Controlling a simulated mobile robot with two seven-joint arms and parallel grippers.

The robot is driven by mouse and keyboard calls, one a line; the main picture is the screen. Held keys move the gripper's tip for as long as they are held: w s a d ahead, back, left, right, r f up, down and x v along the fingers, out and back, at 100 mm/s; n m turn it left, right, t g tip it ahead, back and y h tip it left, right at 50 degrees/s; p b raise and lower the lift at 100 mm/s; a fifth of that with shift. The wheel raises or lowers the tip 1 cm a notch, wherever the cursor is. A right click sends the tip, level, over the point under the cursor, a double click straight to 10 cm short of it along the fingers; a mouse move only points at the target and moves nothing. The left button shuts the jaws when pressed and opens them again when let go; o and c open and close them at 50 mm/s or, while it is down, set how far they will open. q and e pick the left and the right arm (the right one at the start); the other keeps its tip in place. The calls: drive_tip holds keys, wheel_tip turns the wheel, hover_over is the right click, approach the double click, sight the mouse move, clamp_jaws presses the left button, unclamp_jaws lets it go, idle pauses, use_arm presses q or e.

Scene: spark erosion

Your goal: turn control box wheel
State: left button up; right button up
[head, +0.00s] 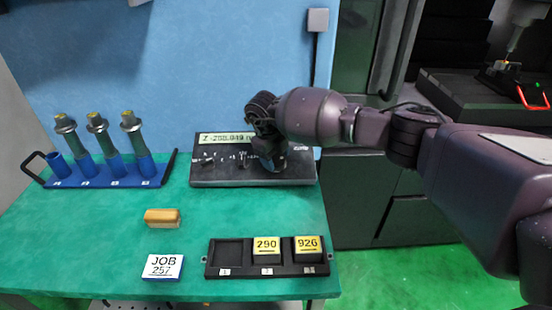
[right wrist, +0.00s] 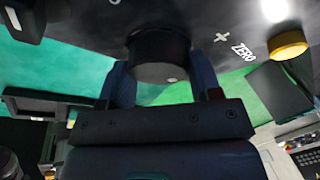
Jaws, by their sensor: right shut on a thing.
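The control box (head: 215,172) is a dark sloped panel at the back of the green table, with a lit display (head: 224,139) reading about Z -200.049. My right arm reaches in from the right, and its gripper is over the right half of the box, mostly hidden by its own wrist in the head view. In the right wrist view the round black wheel (right wrist: 158,58) sits between the two fingers of my right gripper (right wrist: 160,85), which is shut on it. A yellow button (right wrist: 288,46) shows beside the word ZERO. My left gripper is not in view.
A blue rack (head: 110,180) with several tool holders stands at the left. The table between rack and box is clear.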

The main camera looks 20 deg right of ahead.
drive_tip(key=n, duration=0.1)
drive_tip(key=n+h, duration=0.1)
drive_tip(key=n, duration=0.1)
drive_tip(key=shift+s+a+f+b, duration=0.2)
drive_tip(key=shift+f+b, duration=0.1)
drive_tip(key=shift+f, duration=0.1)
drive_tip(key=shift+d+n+t+h, duration=0.1)
drive_tip(key=shift+n+t+h, duration=0.4)
drive_tip(key=shift+n, duration=1.2)
drive_tip(key=shift+f, duration=0.1)
drive_tip(key=o, duration=0.9)
drive_tip(key=shift+s, duration=0.15)
drive_tip(key=shift+w+d, duration=0.15)
drive_tip(key=shift+w, duration=0.1)
drive_tip(key=shift+r, duration=0.25)
drive_tip(key=shift+r, duration=0.1)
